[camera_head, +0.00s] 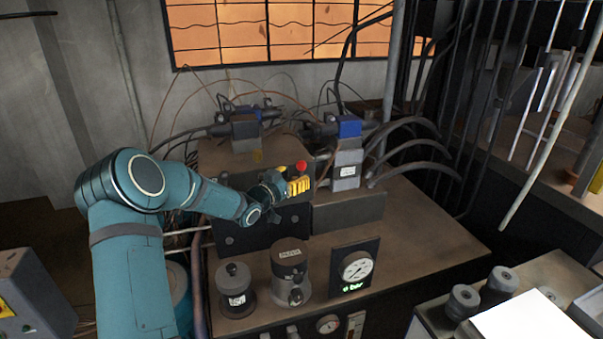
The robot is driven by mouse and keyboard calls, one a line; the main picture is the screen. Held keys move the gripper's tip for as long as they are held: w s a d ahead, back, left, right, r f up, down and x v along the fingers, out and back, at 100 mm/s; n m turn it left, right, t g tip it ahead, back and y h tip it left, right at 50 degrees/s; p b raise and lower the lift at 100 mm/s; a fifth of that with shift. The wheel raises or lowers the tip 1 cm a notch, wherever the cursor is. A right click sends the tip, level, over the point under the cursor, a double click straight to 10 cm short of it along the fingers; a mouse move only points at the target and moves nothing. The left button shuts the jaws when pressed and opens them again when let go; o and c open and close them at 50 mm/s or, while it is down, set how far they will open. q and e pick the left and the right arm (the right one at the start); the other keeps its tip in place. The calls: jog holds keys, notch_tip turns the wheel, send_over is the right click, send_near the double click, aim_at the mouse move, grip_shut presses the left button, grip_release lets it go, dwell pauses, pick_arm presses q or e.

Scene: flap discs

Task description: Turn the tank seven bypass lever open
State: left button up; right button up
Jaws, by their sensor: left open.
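My left gripper (304,185) reaches in from the left over the brown-topped unit. It is open, with its yellow fingers in front of a dark upright block. A small red knob (301,166) shows just above and behind the fingers. It may be the end of the bypass lever, but the lever's shaft is hidden by the gripper. I cannot tell whether the fingers touch it. No tank seven label is readable. My right gripper is not in view.
Blue-capped valves (349,127) with hoses stand behind. In front are a pressure gauge (357,267), a labelled grey cylinder (290,270) and a dark knob (235,285). The brown top (425,225) is clear at right. A white sheet (530,318) lies at lower right.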

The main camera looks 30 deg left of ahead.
aim_at(302, 172)
pick_arm(q)
jog(key=shift+w+d, duration=0.15)
jog(key=shift+w, duration=0.75)
jog(key=shift+w+d, duration=0.1)
jog(key=shift+w, duration=0.8)
grip_shut()
jog(key=shift+w, duration=0.1)
jog(key=shift+r, duration=0.1)
